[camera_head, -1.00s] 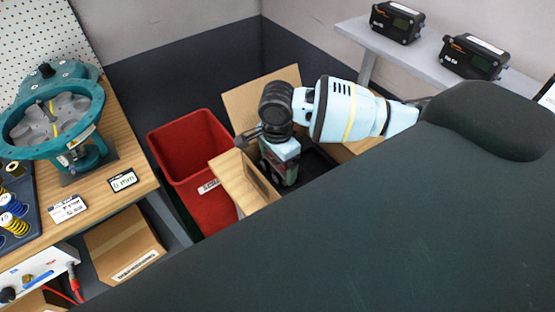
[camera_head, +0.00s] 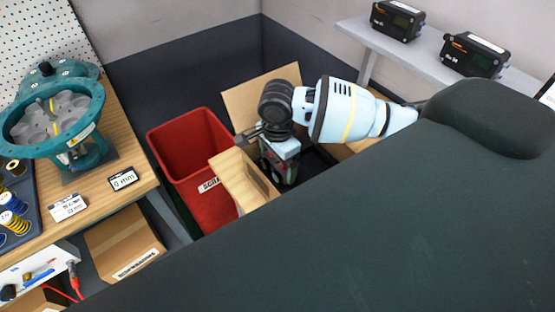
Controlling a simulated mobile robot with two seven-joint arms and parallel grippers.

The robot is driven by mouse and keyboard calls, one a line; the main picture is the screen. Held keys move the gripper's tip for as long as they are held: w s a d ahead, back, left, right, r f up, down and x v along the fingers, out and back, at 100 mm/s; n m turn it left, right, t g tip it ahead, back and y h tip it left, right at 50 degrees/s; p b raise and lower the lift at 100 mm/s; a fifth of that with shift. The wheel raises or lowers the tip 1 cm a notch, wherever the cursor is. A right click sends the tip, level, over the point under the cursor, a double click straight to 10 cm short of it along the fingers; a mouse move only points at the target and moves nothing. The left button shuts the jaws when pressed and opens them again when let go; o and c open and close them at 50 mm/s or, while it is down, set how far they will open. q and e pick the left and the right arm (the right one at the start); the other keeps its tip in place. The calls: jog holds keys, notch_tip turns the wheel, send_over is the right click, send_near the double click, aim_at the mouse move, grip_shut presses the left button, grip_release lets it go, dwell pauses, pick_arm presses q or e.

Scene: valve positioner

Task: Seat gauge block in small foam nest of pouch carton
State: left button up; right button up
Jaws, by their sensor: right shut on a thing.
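The open carton (camera_head: 236,178) stands on the floor in the middle, its flaps raised and its inside dark. My right gripper (camera_head: 284,180) reaches down into it from the right, pointing downward. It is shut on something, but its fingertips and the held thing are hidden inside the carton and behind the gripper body. I cannot make out the gauge block or the small foam nest. My left gripper is not in view.
A red bin (camera_head: 190,150) stands directly left of the carton. A wooden bench (camera_head: 125,150) at left carries a teal valve body (camera_head: 85,155) and small labels. A grey shelf (camera_head: 430,60) at upper right holds two black devices. A closed box (camera_head: 125,242) lies below the bench.

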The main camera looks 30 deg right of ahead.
jog(key=shift+f, duration=0.95)
dwell(1.2)
jog(key=o, duration=0.9)
jog(key=shift+r, duration=3.9)
jog(key=shift+w, duration=0.15)
